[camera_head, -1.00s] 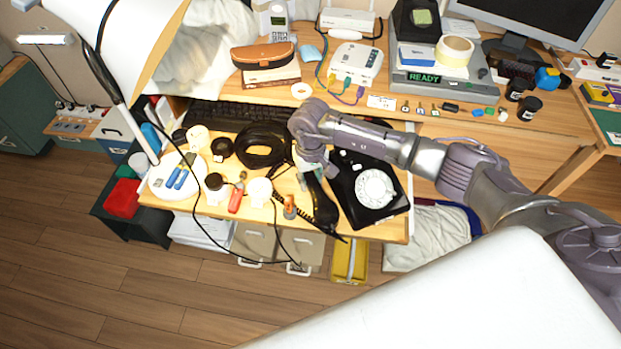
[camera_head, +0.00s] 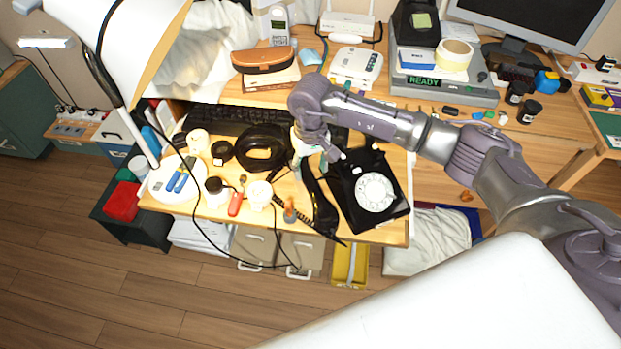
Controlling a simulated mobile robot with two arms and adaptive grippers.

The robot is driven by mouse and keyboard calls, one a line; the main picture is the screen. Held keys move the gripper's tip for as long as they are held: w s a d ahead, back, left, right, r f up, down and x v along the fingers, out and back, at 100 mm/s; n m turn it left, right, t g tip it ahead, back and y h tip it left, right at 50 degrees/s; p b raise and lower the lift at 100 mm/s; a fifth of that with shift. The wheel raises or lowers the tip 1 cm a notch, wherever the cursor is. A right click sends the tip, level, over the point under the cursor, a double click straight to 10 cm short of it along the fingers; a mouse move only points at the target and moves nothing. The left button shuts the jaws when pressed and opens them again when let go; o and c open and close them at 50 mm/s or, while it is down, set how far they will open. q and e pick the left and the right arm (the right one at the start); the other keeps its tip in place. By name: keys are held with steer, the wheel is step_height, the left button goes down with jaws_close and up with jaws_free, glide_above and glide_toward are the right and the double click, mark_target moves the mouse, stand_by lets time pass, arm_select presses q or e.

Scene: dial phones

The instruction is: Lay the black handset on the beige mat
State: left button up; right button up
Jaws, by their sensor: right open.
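The black handset (camera_head: 322,212) lies on the wooden desk surface along the left side of the black dial phone (camera_head: 340,185), which has a white dial. Its lower end is near the desk's front edge. My right gripper (camera_head: 318,158) is open and empty, just above the handset's upper end, and partly hides that end. I cannot tell whether the fingers touch it. I cannot clearly make out a beige mat apart from the similarly coloured desk top. My left gripper is not in view.
White jars, a red-handled tool (camera_head: 236,204) and a round white tray (camera_head: 165,190) crowd the left. A lamp (camera_head: 135,45) overhangs the upper left.

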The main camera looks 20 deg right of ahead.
mark_target(310, 181)
step_height(310, 181, up, 5)
steer(key=shift+r, duration=0.2)
stand_by(0.5)
